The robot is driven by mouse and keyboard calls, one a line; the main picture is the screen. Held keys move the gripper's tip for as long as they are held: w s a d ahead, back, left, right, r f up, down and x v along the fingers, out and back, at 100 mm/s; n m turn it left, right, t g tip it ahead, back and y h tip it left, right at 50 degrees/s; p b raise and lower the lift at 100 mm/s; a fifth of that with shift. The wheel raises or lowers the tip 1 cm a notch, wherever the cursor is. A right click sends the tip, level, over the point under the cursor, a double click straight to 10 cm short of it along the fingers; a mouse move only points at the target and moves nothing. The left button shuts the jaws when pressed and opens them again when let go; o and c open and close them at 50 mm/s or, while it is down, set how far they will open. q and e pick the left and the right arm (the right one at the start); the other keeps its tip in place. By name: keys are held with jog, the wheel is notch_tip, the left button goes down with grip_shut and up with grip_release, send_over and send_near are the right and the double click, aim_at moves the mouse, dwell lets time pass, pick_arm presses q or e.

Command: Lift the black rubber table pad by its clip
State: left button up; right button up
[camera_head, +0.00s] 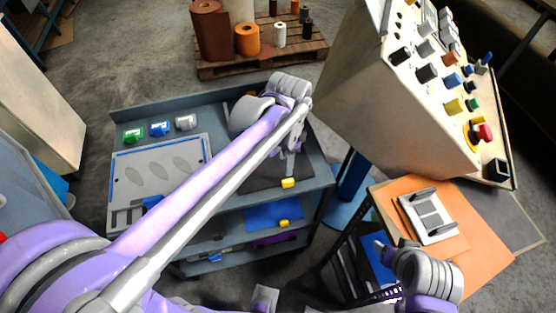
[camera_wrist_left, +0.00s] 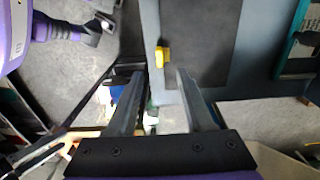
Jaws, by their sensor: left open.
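The black rubber table pad (camera_head: 262,178) lies on the top of the grey-blue cart, partly hidden by my left arm. It also shows as a dark sheet in the left wrist view (camera_wrist_left: 205,40). A yellow clip (camera_head: 288,183) sits at the pad's near edge; in the left wrist view the clip (camera_wrist_left: 162,56) is just beyond the fingertips. My left gripper (camera_head: 291,165) is above the pad, close to the clip. Its two fingers (camera_wrist_left: 157,78) are apart with nothing held between them. My right arm shows at the lower right, but its fingers are not clear.
The cart (camera_head: 325,178) also holds a grey tray (camera_head: 205,150) and small green, blue and grey items. A beige control console (camera_head: 400,110) stands close on the right. An orange board (camera_head: 485,235) bears a white frame (camera_head: 428,215). A pallet (camera_head: 270,60) with rolls stands behind.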

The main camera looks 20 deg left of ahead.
aim_at(284, 181)
pick_arm(q)
jog(key=f, duration=0.4)
jog(key=shift+d+f, duration=0.15)
jog(key=shift+d, duration=0.1)
jog(key=f, duration=0.6)
jog(key=shift+a+f+b, duration=0.25)
jog(key=shift+b, duration=0.05)
jog(key=shift+s, duration=0.1)
grip_shut()
dwell(0.8)
